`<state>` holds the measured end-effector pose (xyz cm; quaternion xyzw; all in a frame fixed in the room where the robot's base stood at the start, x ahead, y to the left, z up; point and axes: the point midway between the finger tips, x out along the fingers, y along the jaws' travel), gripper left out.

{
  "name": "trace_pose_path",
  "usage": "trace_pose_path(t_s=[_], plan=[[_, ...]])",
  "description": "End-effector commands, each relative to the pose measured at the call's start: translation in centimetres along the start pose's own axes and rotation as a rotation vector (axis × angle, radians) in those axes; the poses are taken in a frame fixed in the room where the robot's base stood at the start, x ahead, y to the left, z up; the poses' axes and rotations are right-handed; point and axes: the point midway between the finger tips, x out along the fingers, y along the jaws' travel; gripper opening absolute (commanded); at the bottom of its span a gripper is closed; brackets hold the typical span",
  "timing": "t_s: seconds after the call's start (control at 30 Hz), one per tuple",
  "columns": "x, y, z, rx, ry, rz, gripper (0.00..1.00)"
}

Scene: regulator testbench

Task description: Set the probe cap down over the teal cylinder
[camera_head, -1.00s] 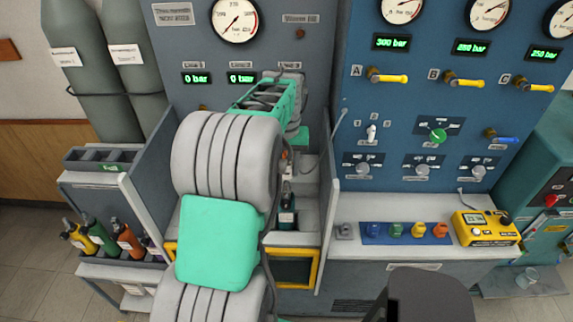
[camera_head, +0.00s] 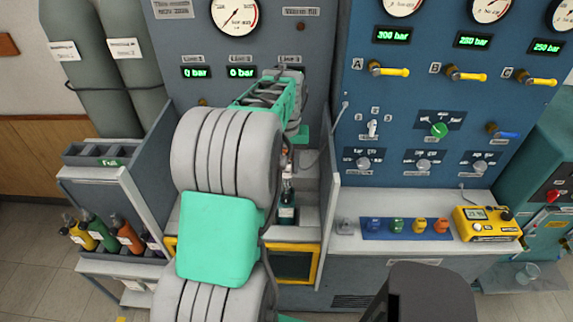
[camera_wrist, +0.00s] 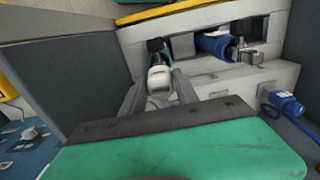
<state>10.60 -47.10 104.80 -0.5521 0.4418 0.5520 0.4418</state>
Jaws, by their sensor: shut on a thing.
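In the wrist view my gripper (camera_wrist: 158,92) is shut on a small whitish piece, which I take to be the probe cap (camera_wrist: 160,78). The piece shows between the two grey fingers, with a black part just beyond it. In the head view a small dark teal cylinder (camera_head: 287,213) with a dark neck stands upright in the open bay, below the end of my arm.
Grey side walls (camera_head: 327,215) close in the bay on both sides. In the wrist view a blue cylinder (camera_wrist: 213,44) lies near the black part, and a blue plug (camera_wrist: 286,102) with a cable is at right. A yellow meter (camera_head: 487,224) stands on the right bench.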

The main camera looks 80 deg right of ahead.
Motion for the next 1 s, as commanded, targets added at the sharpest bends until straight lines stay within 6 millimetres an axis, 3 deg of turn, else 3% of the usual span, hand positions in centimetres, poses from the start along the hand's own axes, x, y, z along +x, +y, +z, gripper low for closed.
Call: trace_pose_path(t_s=[1.0], plan=[[1.3,0.0,0.0,0.000,0.000,0.000,0.00]])
